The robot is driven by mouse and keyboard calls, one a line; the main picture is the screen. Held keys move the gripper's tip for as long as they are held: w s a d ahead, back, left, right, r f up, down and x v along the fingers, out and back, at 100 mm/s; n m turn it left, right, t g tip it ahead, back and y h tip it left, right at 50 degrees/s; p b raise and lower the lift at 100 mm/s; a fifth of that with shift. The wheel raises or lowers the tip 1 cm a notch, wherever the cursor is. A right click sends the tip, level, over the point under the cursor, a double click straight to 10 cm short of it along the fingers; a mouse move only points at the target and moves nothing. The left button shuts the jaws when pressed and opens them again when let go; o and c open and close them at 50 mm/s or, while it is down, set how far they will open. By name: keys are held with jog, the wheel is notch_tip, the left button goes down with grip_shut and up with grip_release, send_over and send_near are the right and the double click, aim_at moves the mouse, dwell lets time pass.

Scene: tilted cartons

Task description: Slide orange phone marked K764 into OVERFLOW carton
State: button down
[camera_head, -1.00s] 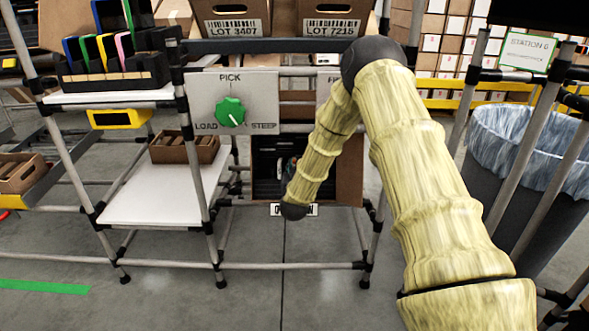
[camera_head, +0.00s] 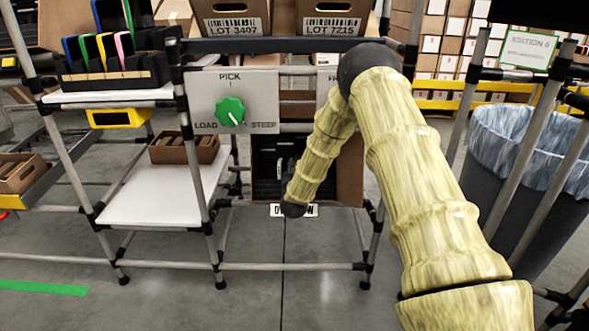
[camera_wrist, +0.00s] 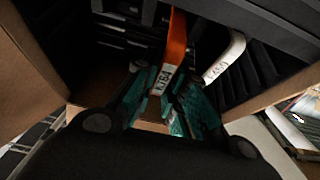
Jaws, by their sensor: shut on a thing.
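The orange phone (camera_wrist: 175,50) carries a white label reading K764, seen upside down in the wrist view. My gripper (camera_wrist: 164,88) has its teal fingers shut on the label end of this phone. The phone's far end reaches in among the black slots of the OVERFLOW carton (camera_wrist: 28,65). In the head view the carton (camera_head: 350,172) sits tilted on the lower shelf, its OVERFLOW label (camera_head: 309,210) partly covered by my arm. My gripper (camera_head: 287,167) is mostly hidden there by the arm, and the orange phone cannot be made out.
A white labelled phone (camera_wrist: 226,58) stands in the carton just right of the orange one. Black dividers (camera_wrist: 262,62) fill the carton's right side. A green dial (camera_head: 230,112) is on the panel above left. Shelf poles stand close on both sides.

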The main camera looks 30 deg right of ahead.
jog(key=shift+w+d+f+b, duration=0.2)
jog(key=shift+w+d+f, duration=0.15)
jog(key=shift+w, duration=0.2)
jog(key=shift+w+d+f+b, duration=0.15)
jog(key=shift+w+d+f, duration=0.15)
jog(key=shift+w, duration=0.2)
dwell(1.7)
dwell(0.3)
jog(key=c, duration=1.4)
grip_release()
jog(key=shift+s+a+r+p, duration=0.4)
jog(key=shift+s+r+p, duration=0.05)
jog(key=shift+s+p, duration=0.15)
jog(key=s+a+r+p, duration=0.1)
jog(key=s, duration=0.1)
jog(key=s+a+r+p, duration=0.1)
jog(key=s+p, duration=0.1)
jog(key=s+a+r+p, duration=0.1)
jog(key=shift+s+a, duration=0.25)
jog(key=shift+s, duration=0.15)
